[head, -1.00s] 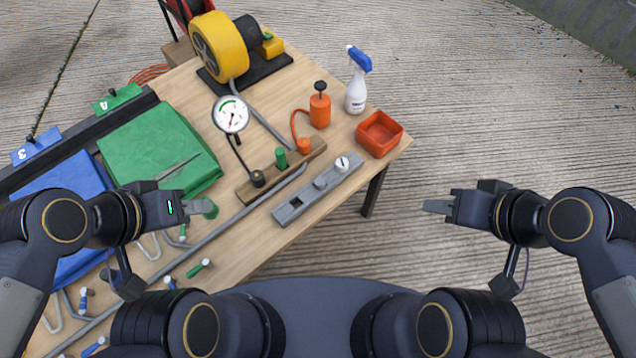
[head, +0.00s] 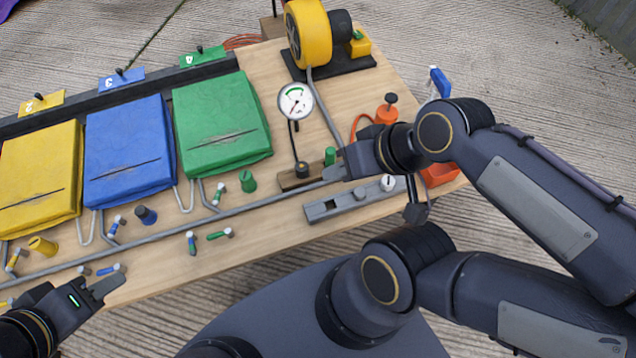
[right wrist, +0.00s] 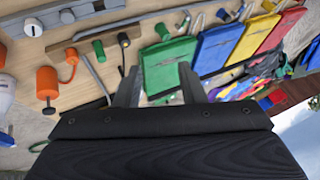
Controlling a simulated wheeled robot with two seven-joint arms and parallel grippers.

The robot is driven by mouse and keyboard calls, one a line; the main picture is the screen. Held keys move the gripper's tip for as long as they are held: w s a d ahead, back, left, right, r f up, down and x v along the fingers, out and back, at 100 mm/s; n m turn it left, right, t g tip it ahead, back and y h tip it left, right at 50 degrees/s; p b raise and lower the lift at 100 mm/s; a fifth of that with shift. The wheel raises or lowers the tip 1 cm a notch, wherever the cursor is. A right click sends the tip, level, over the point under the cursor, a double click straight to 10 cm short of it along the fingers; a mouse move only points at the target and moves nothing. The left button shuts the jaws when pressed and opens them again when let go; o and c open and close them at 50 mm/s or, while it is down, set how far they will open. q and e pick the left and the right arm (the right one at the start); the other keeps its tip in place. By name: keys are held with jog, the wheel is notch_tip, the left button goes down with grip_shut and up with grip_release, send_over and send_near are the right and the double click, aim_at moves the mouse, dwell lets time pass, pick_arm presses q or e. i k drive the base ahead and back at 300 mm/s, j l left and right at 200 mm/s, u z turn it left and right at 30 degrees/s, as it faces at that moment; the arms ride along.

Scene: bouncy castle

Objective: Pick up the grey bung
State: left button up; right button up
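The grey bung (head: 360,194) is a small round piece on the grey block (head: 322,210), between a square hole and a white round piece (head: 387,183). In the right wrist view the grey bung (right wrist: 67,16) shows near the top left, on the grey block (right wrist: 83,12). My right gripper (head: 334,173) is above the table, just behind and left of the bung in the head view. Its fingers (right wrist: 158,85) are apart and empty in the right wrist view. My left gripper (head: 108,287) is at the table's front edge, lower left; its finger gap is unclear.
A wooden bar (head: 290,182) with a gauge (head: 296,101) and green bung (head: 330,156) lies behind the block. Green, blue and yellow bags fill the left.

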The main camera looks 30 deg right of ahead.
aim_at(359, 192)
jog(key=k+l+u, duration=0.1)
jog(key=l+u, duration=0.3)
jog(key=k+l+u, duration=0.1)
jog(key=u, duration=0.25)
jog(key=k+l+u, duration=0.2)
jog(key=u, duration=0.2)
jog(key=k+l+u, duration=0.2)
jog(key=k+l, duration=0.45)
